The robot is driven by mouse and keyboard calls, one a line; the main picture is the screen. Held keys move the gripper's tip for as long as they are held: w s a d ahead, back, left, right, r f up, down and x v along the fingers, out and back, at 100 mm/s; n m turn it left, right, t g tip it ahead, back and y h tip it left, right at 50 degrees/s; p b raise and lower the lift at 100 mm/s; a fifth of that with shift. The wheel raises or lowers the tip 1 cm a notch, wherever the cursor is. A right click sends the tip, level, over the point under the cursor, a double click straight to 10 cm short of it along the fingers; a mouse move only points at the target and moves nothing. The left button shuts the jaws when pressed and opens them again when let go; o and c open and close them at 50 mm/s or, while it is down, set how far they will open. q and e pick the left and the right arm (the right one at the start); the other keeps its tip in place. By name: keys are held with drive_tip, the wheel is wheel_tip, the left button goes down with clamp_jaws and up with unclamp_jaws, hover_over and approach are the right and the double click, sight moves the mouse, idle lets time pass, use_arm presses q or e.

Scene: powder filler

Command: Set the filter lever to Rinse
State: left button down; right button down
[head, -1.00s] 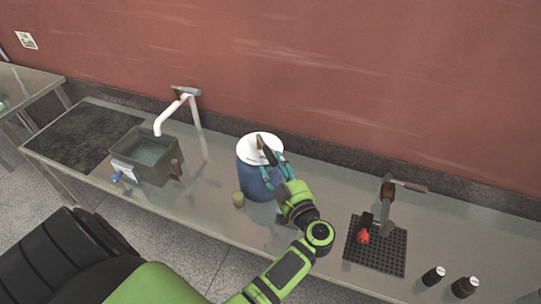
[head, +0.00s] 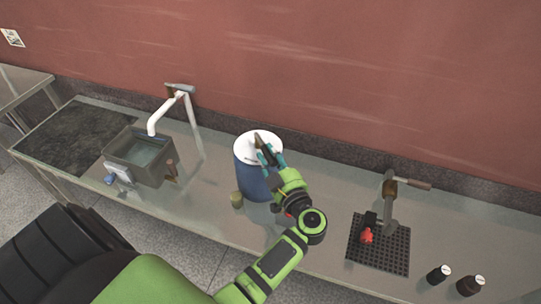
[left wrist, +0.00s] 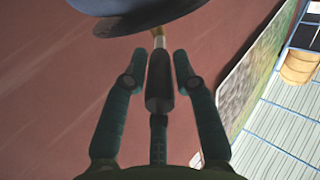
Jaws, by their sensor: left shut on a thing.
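A blue canister (head: 250,178) with a white lid (head: 259,153) stands mid-bench. A slim brownish lever (head: 258,139) shows at its top; its label or setting is not readable. My left gripper (head: 268,151) is over the lid's right side, with teal fingers closed on the lever. In the left wrist view, the lever's dark handle (left wrist: 159,85) and brass-coloured end (left wrist: 158,38) lie between the fingers (left wrist: 159,66). The fingers hide part of the lever in the head view. My right gripper is not in view.
A sink basin (head: 143,157) with a white spout (head: 163,112) is at left. A small yellowish cup (head: 236,200) stands by the canister. A black grid mat (head: 378,258) with a red item (head: 367,235) and two dark jars (head: 438,274) are at right.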

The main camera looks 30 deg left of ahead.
use_arm(q)
drive_tip(key=s+a+m+t+h+p, duration=0.3)
drive_tip(key=a+m+t+h+p, duration=0.1)
drive_tip(key=m+t+h+p, duration=0.3)
drive_tip(key=shift+s+a+f+m+t+h+p, duration=0.35)
drive_tip(key=shift+m+h+p, duration=0.35)
drive_tip(key=shift+h+p, duration=0.7)
drive_tip(key=shift+h, duration=0.4)
drive_tip(key=c, duration=1.1)
unclamp_jaws()
drive_tip(key=shift+c, duration=0.2)
drive_tip(key=shift+o, duration=0.8)
drive_tip(key=shift+w+a, duration=0.1)
drive_tip(key=shift+w, duration=0.1)
drive_tip(key=shift+r, duration=0.1)
